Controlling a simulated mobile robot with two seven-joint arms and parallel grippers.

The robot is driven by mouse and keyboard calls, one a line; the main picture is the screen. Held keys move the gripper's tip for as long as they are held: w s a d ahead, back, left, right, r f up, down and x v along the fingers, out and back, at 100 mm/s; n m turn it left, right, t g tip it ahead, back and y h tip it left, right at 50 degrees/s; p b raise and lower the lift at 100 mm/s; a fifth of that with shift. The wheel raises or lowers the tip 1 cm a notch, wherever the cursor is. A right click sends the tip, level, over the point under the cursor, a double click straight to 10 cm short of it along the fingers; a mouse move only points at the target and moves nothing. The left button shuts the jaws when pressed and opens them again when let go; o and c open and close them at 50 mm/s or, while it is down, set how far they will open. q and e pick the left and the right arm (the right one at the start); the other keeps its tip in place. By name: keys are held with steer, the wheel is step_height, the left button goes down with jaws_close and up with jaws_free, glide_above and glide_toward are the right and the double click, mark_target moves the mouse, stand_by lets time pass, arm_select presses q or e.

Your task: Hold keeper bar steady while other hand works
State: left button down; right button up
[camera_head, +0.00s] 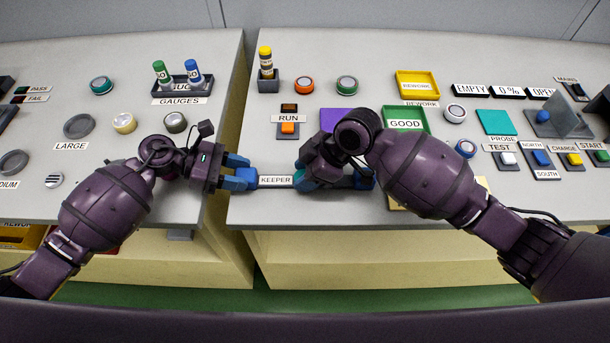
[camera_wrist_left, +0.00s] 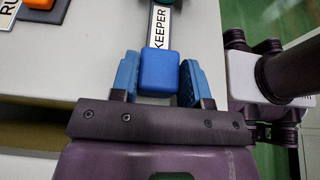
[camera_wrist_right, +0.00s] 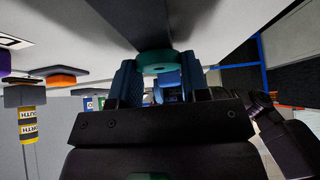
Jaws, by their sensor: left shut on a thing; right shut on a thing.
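The keeper bar (camera_head: 275,180) lies at the front edge of the right-hand table, with a white KEEPER label and a blue block at its left end. My left gripper (camera_head: 242,174) is shut on that blue block (camera_wrist_left: 158,72), with one blue finger on each side in the left wrist view. My right gripper (camera_wrist_right: 160,78) is shut on a teal-green round part (camera_wrist_right: 166,58), which shows a ring-like face. This part sits at the right end of the KEEPER label; whether it touches the bar is unclear. My right wrist hides much of it in the head view.
Behind the arms are a RUN switch (camera_head: 288,127), a purple pad (camera_head: 338,121), a green GOOD tray (camera_head: 405,117) and a yellow REWORK tray (camera_head: 417,84). A gauge rack (camera_head: 185,87) stands on the left table. A gap separates the two tables.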

arm_select(q)
steer(key=shift+d, duration=0.2)
arm_select(e)
steer(key=shift+r, duration=0.2)
arm_select(q)
steer(key=shift+a, duration=0.15)
arm_select(e)
steer(key=shift+d+r, duration=0.1)
steer(key=shift+r, duration=0.4)
arm_select(q)
steer(key=shift+f, duration=0.1)
arm_select(e)
steer(key=shift+r, duration=3.45)
arm_select(q)
steer(key=c, duration=0.5)
jaws_free()
steer(key=shift+a, duration=0.1)
steer(key=v, duration=1.2)
